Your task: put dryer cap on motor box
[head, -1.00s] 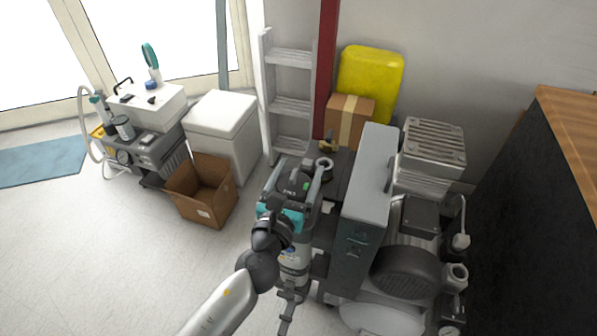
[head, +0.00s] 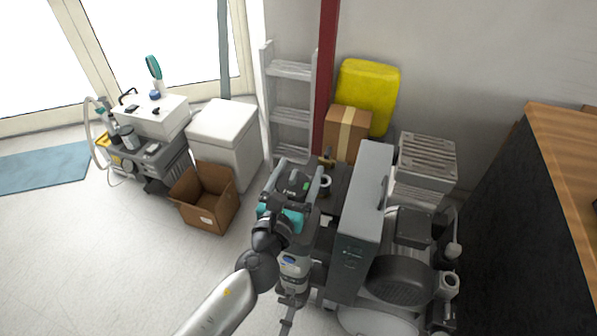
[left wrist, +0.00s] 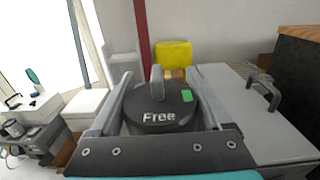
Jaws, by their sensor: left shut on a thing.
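The dryer cap (head: 294,184), dark and round, is held between the fingers of my left gripper (head: 300,177). In the left wrist view the cap (left wrist: 160,108) shows "Free" lettering, a green patch and an upright grip. The left gripper (left wrist: 158,85) is shut on it, one finger on each side. A tall grey box with a dark side handle, probably the motor box (head: 360,215), stands just right of the gripper. Its flat top (left wrist: 235,100) shows right of the cap in the left wrist view. The cap appears apart from it. My right gripper is not in view.
Compressor parts (head: 405,280) crowd the right of the grey box. An open cardboard box (head: 207,202) stands on the floor to the left. A taped carton (head: 347,135), a yellow case (head: 368,95) and a ladder (head: 290,115) stand behind.

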